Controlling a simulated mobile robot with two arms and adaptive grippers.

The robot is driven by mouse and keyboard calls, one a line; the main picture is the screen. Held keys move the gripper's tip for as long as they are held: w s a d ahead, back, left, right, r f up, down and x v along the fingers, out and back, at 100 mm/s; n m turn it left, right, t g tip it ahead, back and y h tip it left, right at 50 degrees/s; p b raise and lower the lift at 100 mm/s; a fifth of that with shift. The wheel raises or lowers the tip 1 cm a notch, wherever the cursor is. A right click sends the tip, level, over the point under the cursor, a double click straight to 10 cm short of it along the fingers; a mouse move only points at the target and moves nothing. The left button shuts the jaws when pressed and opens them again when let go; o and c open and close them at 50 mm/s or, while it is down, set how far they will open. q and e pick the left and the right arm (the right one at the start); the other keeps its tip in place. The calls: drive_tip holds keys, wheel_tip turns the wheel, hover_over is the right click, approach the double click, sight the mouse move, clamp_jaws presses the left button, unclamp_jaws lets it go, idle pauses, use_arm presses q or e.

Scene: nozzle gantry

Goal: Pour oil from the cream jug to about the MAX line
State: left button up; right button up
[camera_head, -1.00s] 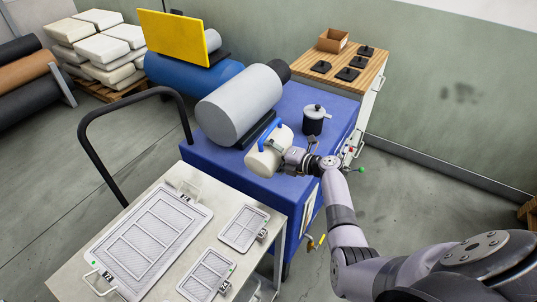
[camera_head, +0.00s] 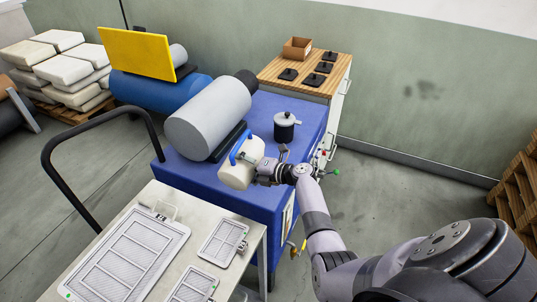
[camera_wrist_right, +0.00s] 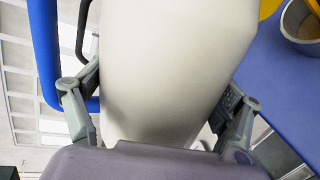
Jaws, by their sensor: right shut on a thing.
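The cream jug (camera_head: 236,177) has a blue handle (camera_head: 240,150) and is held over the front part of the blue cabinet, in front of the grey cylinder. It appears tilted. My right gripper (camera_head: 258,168) is shut on it; in the right wrist view the fingers flank the cream body (camera_wrist_right: 175,60). No pouring oil is visible, and I cannot make out a MAX line. In the right wrist view, a round open-topped vessel (camera_wrist_right: 302,22) with a yellow part beside it stands on the blue surface. My left gripper is not in view.
The blue cabinet (camera_head: 277,190) carries the grey cylinder (camera_head: 208,118) and a black-and-grey lidded pot (camera_head: 285,127). A metal table (camera_head: 187,198) with mesh panels stands in front. A black hoop handle (camera_head: 75,140) rises at the left.

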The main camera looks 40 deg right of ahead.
drive_tip(key=shift+a+f+n, duration=0.25)
drive_tip(key=shift+f+n, duration=0.05)
drive_tip(key=shift+s+a+f+n+b, duration=0.15)
drive_tip(key=shift+f+n+b, duration=0.25)
drive_tip(key=shift+f+b, duration=0.25)
drive_tip(key=shift+s+a+f+n+t+h+b, duration=0.15)
drive_tip(key=shift+f+n+t+h+b, duration=0.3)
drive_tip(key=shift+f+b, duration=0.3)
drive_tip(key=shift+a+f+n+b, duration=0.1)
drive_tip(key=shift+f+n+b, duration=0.45)
drive_tip(key=shift+f+b, duration=0.25)
drive_tip(key=shift+b, duration=0.3)
drive_tip(key=shift+f+n+b, duration=0.4)
drive_tip(key=shift+f+b, duration=0.25)
drive_tip(key=shift+b, duration=0.15)
drive_tip(key=shift+t, duration=0.25)
